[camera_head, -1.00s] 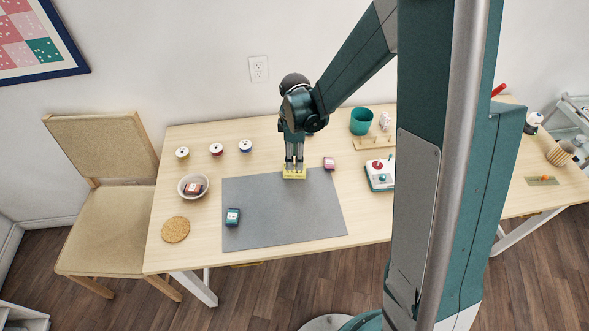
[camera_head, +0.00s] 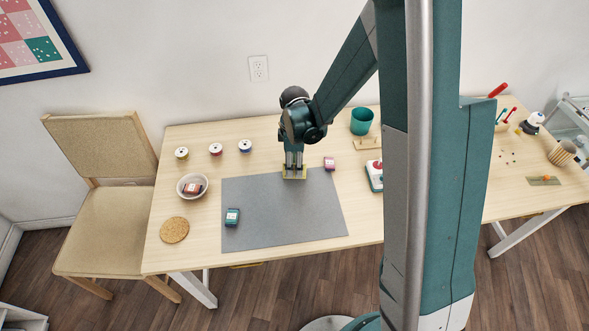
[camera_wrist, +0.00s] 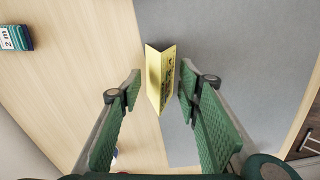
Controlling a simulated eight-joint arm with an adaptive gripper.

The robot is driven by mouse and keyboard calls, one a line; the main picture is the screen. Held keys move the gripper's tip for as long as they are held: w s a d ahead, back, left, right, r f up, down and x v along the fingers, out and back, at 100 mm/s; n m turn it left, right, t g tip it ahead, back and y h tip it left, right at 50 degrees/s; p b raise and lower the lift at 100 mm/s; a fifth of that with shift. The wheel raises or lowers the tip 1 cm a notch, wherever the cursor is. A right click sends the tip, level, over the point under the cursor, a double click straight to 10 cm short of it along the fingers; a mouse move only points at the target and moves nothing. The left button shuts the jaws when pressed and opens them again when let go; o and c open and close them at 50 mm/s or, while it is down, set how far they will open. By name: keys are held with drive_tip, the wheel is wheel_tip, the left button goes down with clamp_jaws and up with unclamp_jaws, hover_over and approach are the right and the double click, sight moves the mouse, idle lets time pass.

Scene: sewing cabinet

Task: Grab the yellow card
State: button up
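The yellow card (camera_head: 291,177) stands folded like a small tent at the back edge of the grey mat (camera_head: 270,215). In the wrist view the yellow card (camera_wrist: 160,78) lies between the two green fingers, with a gap on each side. My gripper (camera_head: 294,173) is low over the card, and its fingers hide part of it in the head view. In the wrist view my gripper (camera_wrist: 158,92) is open, with the left and right fingertips apart on either side of the card.
A small pink box (camera_head: 329,163) stands right of the card. A teal box (camera_head: 232,217) lies on the mat. A white bowl (camera_head: 192,186) and thread spools (camera_head: 216,149) are to the left. A teal cup (camera_head: 361,121) stands at the back. Most of the mat is clear.

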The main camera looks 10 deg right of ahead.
drive_tip(key=c, duration=0.8)
drive_tip(key=shift+o, duration=0.2)
drive_tip(key=shift+r, duration=0.15)
drive_tip(key=shift+r+p, duration=0.8)
drive_tip(key=shift+r, duration=4.05)
